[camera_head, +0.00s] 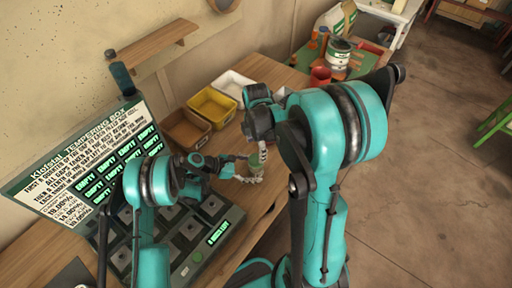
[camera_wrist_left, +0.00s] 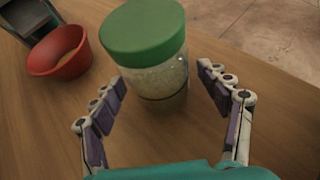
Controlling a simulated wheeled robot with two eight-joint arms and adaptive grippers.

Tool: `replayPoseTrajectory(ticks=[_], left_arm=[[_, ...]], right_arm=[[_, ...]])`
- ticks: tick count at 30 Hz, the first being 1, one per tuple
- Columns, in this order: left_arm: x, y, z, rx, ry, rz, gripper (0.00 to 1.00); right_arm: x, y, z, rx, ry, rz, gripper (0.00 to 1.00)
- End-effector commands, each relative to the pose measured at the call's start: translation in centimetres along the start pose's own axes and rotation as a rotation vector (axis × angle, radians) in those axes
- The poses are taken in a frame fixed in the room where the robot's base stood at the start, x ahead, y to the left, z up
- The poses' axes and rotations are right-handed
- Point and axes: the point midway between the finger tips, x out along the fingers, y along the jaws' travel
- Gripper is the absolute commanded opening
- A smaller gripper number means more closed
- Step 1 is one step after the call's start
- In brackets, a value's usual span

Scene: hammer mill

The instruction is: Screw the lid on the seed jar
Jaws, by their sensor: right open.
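The seed jar (camera_wrist_left: 158,80) stands upright on the wooden bench in the left wrist view. It is clear glass with pale contents, and its green lid (camera_wrist_left: 145,27) sits on top; whether it is screwed tight I cannot tell. My left gripper (camera_wrist_left: 158,92) is open, with its fingers spread on either side of the jar and apart from it. In the head view the jar is small and partly hidden, green beside my left gripper (camera_head: 246,170). My right gripper (camera_head: 262,146) is open, close above the jar there, partly hidden by its own arm.
A red bowl (camera_wrist_left: 58,50) is left of the jar in the left wrist view. In the head view, yellow (camera_head: 212,106), brown (camera_head: 186,130) and white (camera_head: 233,84) trays stand along the wall. A lettered panel (camera_head: 92,165) leans at left. Containers stand on a green surface behind.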

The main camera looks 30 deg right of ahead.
Motion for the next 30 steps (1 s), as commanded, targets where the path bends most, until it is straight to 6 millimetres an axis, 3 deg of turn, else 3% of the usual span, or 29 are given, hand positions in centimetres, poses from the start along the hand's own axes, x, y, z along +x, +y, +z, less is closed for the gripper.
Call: replayPoseTrajectory(ticks=[8, 21, 30], left_arm=[[-1.0, 0.1, 0.0, -0.001, 0.000, 0.002, 0.76], [-9.9, 0.1, 0.0, -0.002, 0.000, 0.003, 0.76], [-12.2, 0.0, 0.2, 0.000, 0.000, 0.000, 0.76]], right_arm=[[0.0, 0.0, 0.0, 0.000, 0.000, 0.000, 0.74], [0.0, 0.0, 0.0, 0.000, 0.000, 0.000, 0.74], [-0.3, 0.0, 0.0, 0.000, 0.000, 0.000, 0.74]])
